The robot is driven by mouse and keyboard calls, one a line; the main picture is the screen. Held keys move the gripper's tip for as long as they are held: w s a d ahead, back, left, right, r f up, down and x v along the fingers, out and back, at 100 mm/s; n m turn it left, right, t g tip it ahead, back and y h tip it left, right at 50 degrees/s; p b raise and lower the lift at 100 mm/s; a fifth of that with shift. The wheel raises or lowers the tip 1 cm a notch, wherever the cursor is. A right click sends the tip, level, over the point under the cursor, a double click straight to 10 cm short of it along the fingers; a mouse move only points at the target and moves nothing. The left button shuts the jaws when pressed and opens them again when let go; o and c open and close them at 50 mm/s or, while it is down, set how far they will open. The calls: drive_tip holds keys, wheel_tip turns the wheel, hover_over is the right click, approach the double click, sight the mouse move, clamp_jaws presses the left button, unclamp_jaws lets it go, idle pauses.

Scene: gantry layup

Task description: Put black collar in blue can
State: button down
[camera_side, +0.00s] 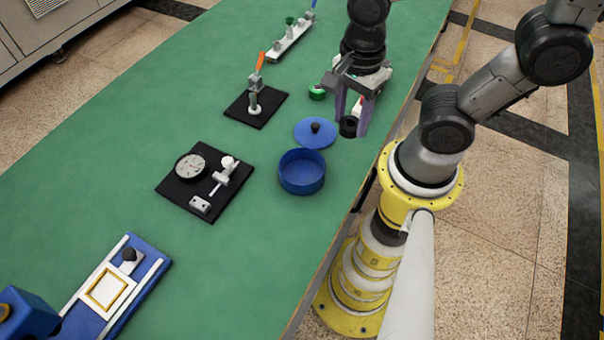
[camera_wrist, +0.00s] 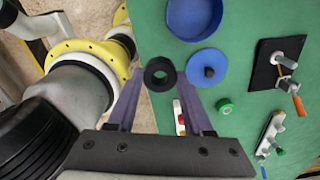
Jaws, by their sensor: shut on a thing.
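The black collar (camera_side: 348,126) is a short dark ring held between the fingertips of my gripper (camera_side: 354,120). In the wrist view the collar (camera_wrist: 160,74) shows its round hole, with a finger of my gripper (camera_wrist: 160,80) on either side. The blue can (camera_side: 302,173) is open at the top and stands on the green table, to the left of and nearer the side camera than my gripper. It also shows at the top of the wrist view (camera_wrist: 194,38), partly cut off. Its inside looks empty in the side view.
A blue lid (camera_side: 314,135) with a black knob lies beside the can. A green ring (camera_side: 317,92) and a small red-and-white object (camera_side: 357,107) are near my gripper. A dial gauge plate (camera_side: 205,181) and a toggle clamp plate (camera_side: 256,107) stand left.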

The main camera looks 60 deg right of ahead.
drive_tip(key=s+n, duration=0.1)
drive_tip(key=s, duration=0.5)
drive_tip(key=shift+n, duration=0.4)
drive_tip(key=w+a+f, duration=0.1)
drive_tip(key=w, duration=0.2)
drive_tip(key=w+a+f, duration=0.1)
drive_tip(key=w+f, duration=0.1)
drive_tip(key=w, duration=0.1)
drive_tip(key=w+a+f, duration=0.1)
drive_tip(key=w+a, duration=0.1)
drive_tip(key=shift+w+f, duration=0.15)
drive_tip(key=shift+w, duration=0.25)
hover_over(302, 176)
drive_tip(key=f, duration=0.5)
drive_tip(key=shift+s+d, duration=0.1)
drive_tip(key=shift+s, duration=0.15)
drive_tip(key=shift+w+f, duration=0.15)
drive_tip(key=shift+f, duration=0.05)
drive_tip(key=shift+w+f, duration=0.15)
drive_tip(key=shift+f, duration=1.5)
drive_tip(key=shift+f, duration=0.15)
drive_tip(key=c, duration=0.6)
unclamp_jaws()
